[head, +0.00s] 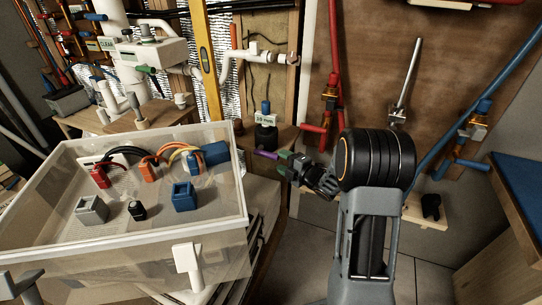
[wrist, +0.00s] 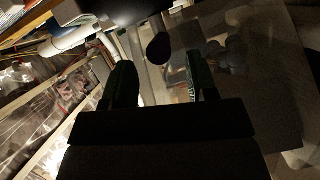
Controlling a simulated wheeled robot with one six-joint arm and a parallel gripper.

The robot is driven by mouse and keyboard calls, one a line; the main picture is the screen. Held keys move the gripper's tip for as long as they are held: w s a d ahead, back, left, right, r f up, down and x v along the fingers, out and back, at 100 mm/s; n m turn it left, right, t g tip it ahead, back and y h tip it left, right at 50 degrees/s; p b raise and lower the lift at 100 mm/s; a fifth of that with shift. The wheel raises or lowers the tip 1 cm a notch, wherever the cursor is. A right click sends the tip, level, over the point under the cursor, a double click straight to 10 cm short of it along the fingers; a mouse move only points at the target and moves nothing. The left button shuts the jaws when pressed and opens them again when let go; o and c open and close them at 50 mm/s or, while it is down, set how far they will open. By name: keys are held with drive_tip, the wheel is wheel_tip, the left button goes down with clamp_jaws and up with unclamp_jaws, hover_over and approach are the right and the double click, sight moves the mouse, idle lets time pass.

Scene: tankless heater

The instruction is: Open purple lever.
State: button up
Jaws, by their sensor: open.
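The purple lever (head: 266,154) shows in the head view as a short purple bar below a dark valve body (head: 266,136). My gripper (head: 284,164) is open, with its greenish fingertips right at the lever's right end. In the wrist view a dark purple rounded end, seemingly the lever's tip (wrist: 158,47), lies in the gap between the two open fingers of my gripper (wrist: 159,65), nearer their far ends. I cannot tell whether either finger touches it. The wrist view is dark, and the lever's joint with the valve is hard to make out.
A clear bin (head: 238,222) with electrical connectors stands at the left. A yellow level (head: 204,55) stands upright behind it. Red pipe (head: 334,60) and blue pipe (head: 510,75) with valves run along the board at the right. Some floor is free at the lower middle.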

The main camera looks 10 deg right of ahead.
sight(271, 155)
drive_tip(key=shift+x, duration=3.15)
drive_tip(key=shift+c, duration=0.5)
clamp_jaws()
